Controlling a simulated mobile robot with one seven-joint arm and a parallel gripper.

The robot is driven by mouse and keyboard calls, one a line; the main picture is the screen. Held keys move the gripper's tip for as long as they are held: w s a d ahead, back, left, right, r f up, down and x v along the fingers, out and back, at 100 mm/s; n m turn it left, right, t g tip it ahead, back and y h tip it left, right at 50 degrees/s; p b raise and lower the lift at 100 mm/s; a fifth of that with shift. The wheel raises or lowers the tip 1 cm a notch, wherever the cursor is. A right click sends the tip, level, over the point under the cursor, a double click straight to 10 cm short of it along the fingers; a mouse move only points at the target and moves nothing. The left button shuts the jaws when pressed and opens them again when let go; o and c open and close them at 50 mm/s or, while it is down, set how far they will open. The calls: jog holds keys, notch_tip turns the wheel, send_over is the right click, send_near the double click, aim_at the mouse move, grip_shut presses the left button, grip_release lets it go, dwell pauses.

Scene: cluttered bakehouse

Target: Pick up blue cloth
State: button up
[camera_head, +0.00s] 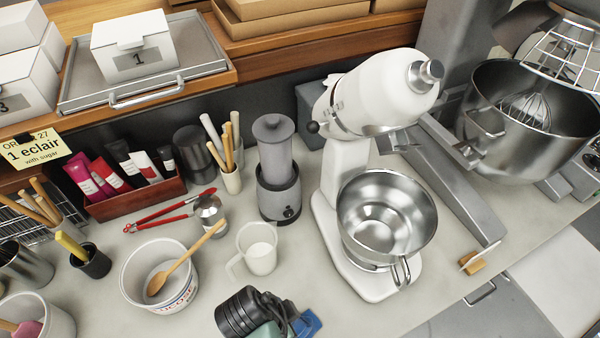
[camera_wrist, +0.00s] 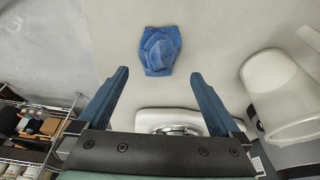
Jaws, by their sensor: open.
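The blue cloth (camera_wrist: 160,50) lies crumpled on the pale counter in the wrist view, near the top middle. My gripper (camera_wrist: 158,76) is open and empty, its two dark blue fingers apart. The cloth shows beyond the fingertips, roughly in line with the gap between them, and is not touched. In the head view, my dark wrist and gripper (camera_head: 290,318) are at the bottom middle. A blue patch shows beside them; I cannot tell whether it is cloth or a finger.
The white stand mixer (camera_head: 345,150) with its steel bowl (camera_head: 387,222) stands to the right of my arm. A measuring jug (camera_head: 260,252) and a white tub (camera_head: 135,262) with a wooden spoon (camera_head: 185,260) stand left. A blender (camera_head: 278,175) stands behind.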

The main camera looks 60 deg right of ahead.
aim_at(296, 328)
jog(key=shift+a+p+x, duration=0.2)
jog(key=shift+p+x, duration=0.4)
jog(key=shift+x, duration=1.95)
jog(key=shift+s, duration=0.15)
jog(key=c, duration=1.2)
jog(key=shift+r+b, duration=0.5)
jog(key=shift+r, duration=4.5)
jog(key=o, duration=0.7)
jog(key=c, duration=0.5)
